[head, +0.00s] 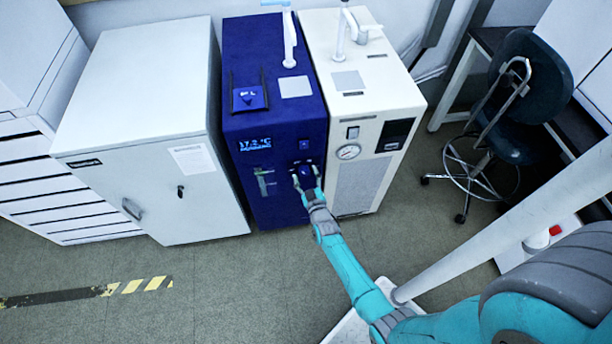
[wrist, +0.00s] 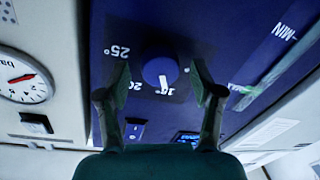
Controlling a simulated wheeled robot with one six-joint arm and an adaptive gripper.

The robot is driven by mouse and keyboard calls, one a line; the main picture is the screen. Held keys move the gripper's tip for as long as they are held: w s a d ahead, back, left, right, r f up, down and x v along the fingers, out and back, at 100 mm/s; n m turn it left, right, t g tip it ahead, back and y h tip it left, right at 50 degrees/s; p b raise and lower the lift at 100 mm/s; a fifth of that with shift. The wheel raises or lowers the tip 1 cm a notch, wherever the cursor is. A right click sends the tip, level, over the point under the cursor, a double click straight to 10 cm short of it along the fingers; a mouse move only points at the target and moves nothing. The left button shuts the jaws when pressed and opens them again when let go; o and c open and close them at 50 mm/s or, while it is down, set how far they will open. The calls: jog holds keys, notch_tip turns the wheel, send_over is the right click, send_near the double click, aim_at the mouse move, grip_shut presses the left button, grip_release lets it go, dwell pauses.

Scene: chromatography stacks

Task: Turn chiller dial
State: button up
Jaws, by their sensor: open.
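The chiller (head: 268,130) is a tall dark blue unit with a lit display (head: 256,145) on its upper front. Its dial (wrist: 160,73) is a round blue knob with a white pointer mark, set among white printed temperatures including 25° and 10°. In the wrist view the knob sits between the two fingers of my gripper (wrist: 162,85), which are open with a visible gap on each side. In the head view my gripper (head: 306,178) is at the chiller's front, over the dial. I cannot tell how far the fingertips are from the panel.
A cream unit (head: 375,130) with a pressure gauge (head: 348,151) stands close on the chiller's right. A grey-white cabinet (head: 150,120) stands on its left. A dark swivel chair (head: 530,85) is at the right. The floor (head: 230,290) in front is clear.

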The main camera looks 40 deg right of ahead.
jog(key=c, duration=1.1)
jog(key=shift+c, duration=0.2)
jog(key=shift+m, duration=0.3)
jog(key=m, duration=0.5)
jog(key=shift+m+h, duration=0.3)
jog(key=shift+m, duration=0.1)
jog(key=m, duration=0.5)
jog(key=shift+f+m+h, duration=0.1)
jog(key=shift+m+h, duration=0.3)
jog(key=o, duration=1.1)
jog(key=shift+o, duration=0.2)
